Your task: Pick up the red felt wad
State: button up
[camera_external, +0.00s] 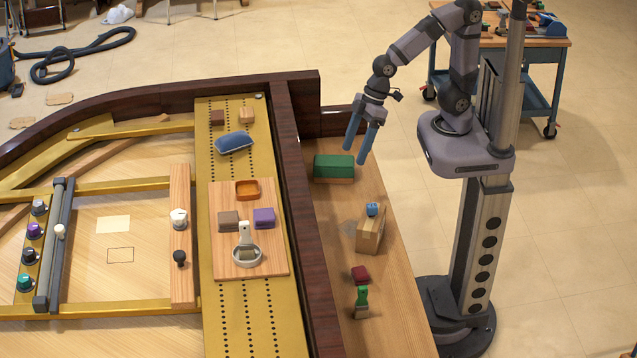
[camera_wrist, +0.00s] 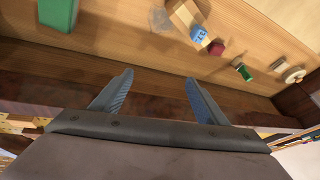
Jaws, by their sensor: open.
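The red felt wad (camera_external: 360,274) is a small dark red block on the wooden ledge, between the wooden block and the green-handled brush. It also shows in the wrist view (camera_wrist: 216,48), beside the wooden block. My gripper (camera_external: 360,152) is open and empty, above the far part of the ledge near the green block, well away from the wad. In the wrist view its two blue fingers (camera_wrist: 158,82) stand wide apart, with nothing between them.
On the ledge stand a green block (camera_external: 334,166), a wooden block (camera_external: 370,232) with a blue piece (camera_external: 373,209) on top, and a green-handled brush (camera_external: 361,301). The dark piano rim (camera_external: 295,190) rises left of the ledge. A wooden tray (camera_external: 272,263) with several items lies beyond it.

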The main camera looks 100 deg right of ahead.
jog(key=w+a+r+n+t+y+b, duration=0.1)
jog(key=w+a+r+t+y+b, duration=0.2)
jog(key=a, duration=0.6)
jog(key=w+a+n+t+y+b, duration=0.1)
jog(key=w+a+t+b, duration=0.3)
jog(key=a, duration=0.6)
jog(key=r+m+t+h+b, duration=0.1)
jog(key=m+t+h+b, duration=0.3)
jog(key=b, duration=0.5)
send_over(368, 273)
jog(key=w+a, duration=0.1)
jog(key=w, duration=0.1)
jog(key=t+y, duration=0.1)
jog(key=s+d+f+h+b, duration=0.1)
jog(key=s+f+h+b, duration=0.25)
jog(key=s, duration=0.35)
jog(key=f, duration=1.6)
jog(key=f+p, duration=0.1)
jog(key=f, duration=0.7)
jog(key=shift+s+d, duration=0.1)
jog(key=shift+d, duration=0.2)
jog(key=shift+f, duration=0.5)
jog(key=shift+w+d+f, duration=0.1)
jog(key=shift+w+f, duration=0.15)
jog(key=shift+w, duration=0.95)
jog(key=shift+w+d+f, duration=0.1)
jog(key=shift+w+f, duration=0.1)
jog(key=shift+w, duration=1.05)
jog(key=shift+w+f, duration=0.25)
jog(key=shift+w, duration=0.95)
